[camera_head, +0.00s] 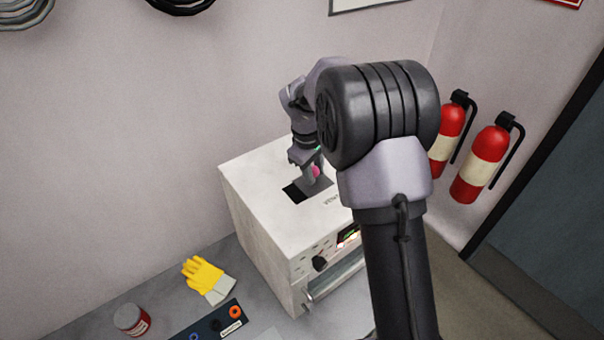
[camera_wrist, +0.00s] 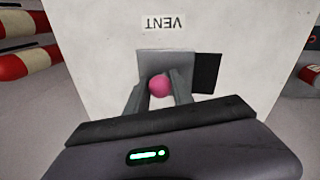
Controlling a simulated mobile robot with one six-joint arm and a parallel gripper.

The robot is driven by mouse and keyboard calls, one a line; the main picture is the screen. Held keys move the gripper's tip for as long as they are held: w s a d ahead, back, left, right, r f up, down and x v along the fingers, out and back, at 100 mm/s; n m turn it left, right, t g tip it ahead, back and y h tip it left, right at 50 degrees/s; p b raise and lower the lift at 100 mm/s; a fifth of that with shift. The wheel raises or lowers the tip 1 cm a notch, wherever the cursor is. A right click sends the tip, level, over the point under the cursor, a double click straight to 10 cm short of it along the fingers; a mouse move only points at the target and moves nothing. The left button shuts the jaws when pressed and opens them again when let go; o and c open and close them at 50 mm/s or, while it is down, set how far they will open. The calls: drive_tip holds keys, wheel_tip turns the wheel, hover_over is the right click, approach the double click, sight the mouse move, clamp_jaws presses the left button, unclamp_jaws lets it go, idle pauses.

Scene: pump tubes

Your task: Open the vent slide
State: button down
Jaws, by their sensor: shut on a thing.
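The vent slide is a grey plate (camera_wrist: 165,62) with a pink knob (camera_wrist: 159,86), set in the top of a white machine (camera_head: 255,180). A dark opening (camera_wrist: 207,72) shows beside the plate, on its right in the wrist view and on its left in the head view (camera_head: 293,193). My gripper (camera_wrist: 160,88) is shut on the pink knob, with one finger on each side of it. In the head view, my gripper (camera_head: 311,170) reaches down to the knob, and my arm hides the machine's right part. The word VENT is printed beside the slide.
A yellow glove (camera_head: 203,275), a red-labelled jar (camera_head: 131,320) and a dark tray (camera_head: 213,325) with coloured rings lie on the bench left of the machine. Two red fire extinguishers (camera_head: 481,165) hang on the wall at right. The machine's top around the slide is clear.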

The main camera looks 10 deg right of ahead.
drive_tip(key=d, duration=0.1)
drive_tip(key=w+d+p, duration=0.1)
drive_tip(key=d, duration=0.1)
drive_tip(key=w+d, duration=0.1)
drive_tip(key=shift+d+r, duration=0.15)
drive_tip(key=shift+d, duration=0.15)
drive_tip(key=c, duration=1.3)
unclamp_jaws()
drive_tip(key=shift+o, duration=1)
drive_tip(key=shift+d, duration=0.2)
drive_tip(key=shift+a, duration=0.15)
